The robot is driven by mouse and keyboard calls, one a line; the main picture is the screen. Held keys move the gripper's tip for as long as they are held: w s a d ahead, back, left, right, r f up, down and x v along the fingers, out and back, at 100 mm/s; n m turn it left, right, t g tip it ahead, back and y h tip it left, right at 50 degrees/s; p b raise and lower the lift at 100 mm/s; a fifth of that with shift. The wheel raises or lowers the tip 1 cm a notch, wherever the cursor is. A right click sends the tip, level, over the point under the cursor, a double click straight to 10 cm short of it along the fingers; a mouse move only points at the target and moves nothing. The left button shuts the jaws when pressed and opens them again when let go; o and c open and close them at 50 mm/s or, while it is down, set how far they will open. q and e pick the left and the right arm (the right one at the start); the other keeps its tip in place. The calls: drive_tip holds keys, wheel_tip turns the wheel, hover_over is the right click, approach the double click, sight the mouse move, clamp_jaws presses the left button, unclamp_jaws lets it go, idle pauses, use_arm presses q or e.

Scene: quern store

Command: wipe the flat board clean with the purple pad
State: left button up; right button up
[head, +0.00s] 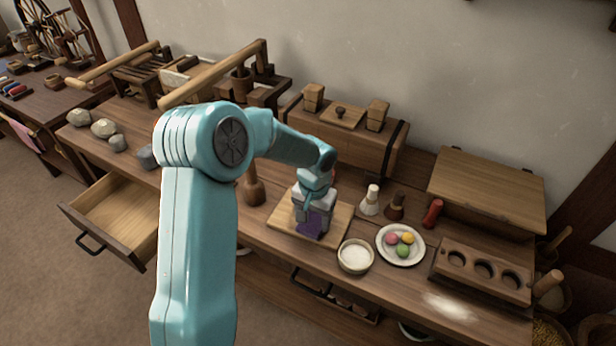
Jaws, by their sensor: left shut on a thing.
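The flat board (282,221) is a light wooden square lying on the workbench, near its front edge. The purple pad (314,222) is at the board, under my left gripper (311,209). My left gripper points down and is shut on the pad. The pad looks to be on or just above the board; I cannot tell if it touches. The gripper and arm hide part of the board's middle, so I cannot see any dirt there. My right gripper is not in view.
A bowl of white powder (355,256) stands close to the board's right corner. A plate (388,254) with coloured balls and a holed wooden block (482,271) are further right. Small shakers (370,200) stand behind. A drawer (115,218) hangs open at the left.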

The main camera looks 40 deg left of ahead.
use_arm(q)
drive_tip(key=shift+s+d+r, duration=0.1)
drive_tip(key=shift+s+r, duration=0.1)
drive_tip(key=shift+r+p, duration=0.3)
drive_tip(key=shift+p, duration=0.05)
drive_tip(key=shift+w+r, duration=0.2)
drive_tip(key=shift+r, duration=0.3)
drive_tip(key=shift+r+p, duration=0.65)
drive_tip(key=shift+r, duration=0.1)
drive_tip(key=shift+w+r+p, duration=0.1)
drive_tip(key=shift+r+p, duration=0.5)
drive_tip(key=shift+r, duration=0.15)
drive_tip(key=shift+r+p, duration=1.05)
drive_tip(key=shift+r, duration=0.5)
